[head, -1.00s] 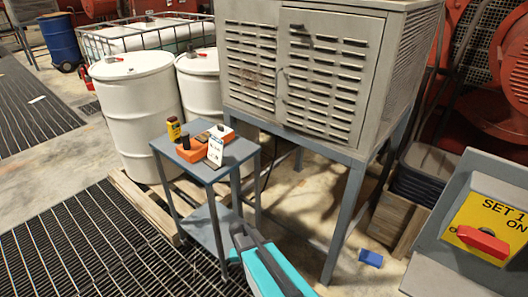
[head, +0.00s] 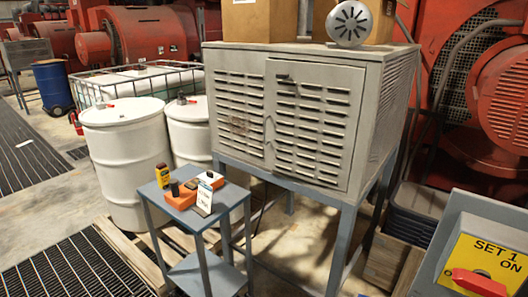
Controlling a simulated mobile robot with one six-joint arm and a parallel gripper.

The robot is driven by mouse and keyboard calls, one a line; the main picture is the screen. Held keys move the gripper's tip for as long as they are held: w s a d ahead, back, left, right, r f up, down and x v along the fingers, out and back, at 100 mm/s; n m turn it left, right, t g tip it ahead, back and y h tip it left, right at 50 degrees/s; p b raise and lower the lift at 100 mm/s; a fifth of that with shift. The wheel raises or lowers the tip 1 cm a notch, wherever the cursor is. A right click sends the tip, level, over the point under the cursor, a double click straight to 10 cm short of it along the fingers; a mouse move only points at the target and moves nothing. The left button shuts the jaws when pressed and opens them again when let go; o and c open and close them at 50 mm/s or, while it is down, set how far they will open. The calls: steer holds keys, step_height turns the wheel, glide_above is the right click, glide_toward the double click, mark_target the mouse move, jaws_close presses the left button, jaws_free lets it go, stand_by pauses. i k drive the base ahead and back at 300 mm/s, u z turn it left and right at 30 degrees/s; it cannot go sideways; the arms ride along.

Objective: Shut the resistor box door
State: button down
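The resistor box (head: 372,130) is a grey louvred cabinet on blue-grey legs in the middle of the head view. Its door (head: 312,125) is the right-hand louvred front panel, with a small dark latch (head: 285,78) at its upper left and a thin handle (head: 268,130) on its left edge. The door lies close to the front of the box. I cannot tell whether it is fully shut or slightly ajar. My gripper is not in view.
White drums (head: 125,165) stand left. A yellow switch panel (head: 490,262) is at lower right. Grating and floor are open at left.

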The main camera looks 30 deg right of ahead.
mark_target(311, 120)
steer(key=k, duration=1.3)
steer(key=u, duration=0.05)
steer(key=i, duration=0.95)
steer(key=u, duration=0.85)
steer(key=i, duration=0.8)
steer(key=u, duration=0.45)
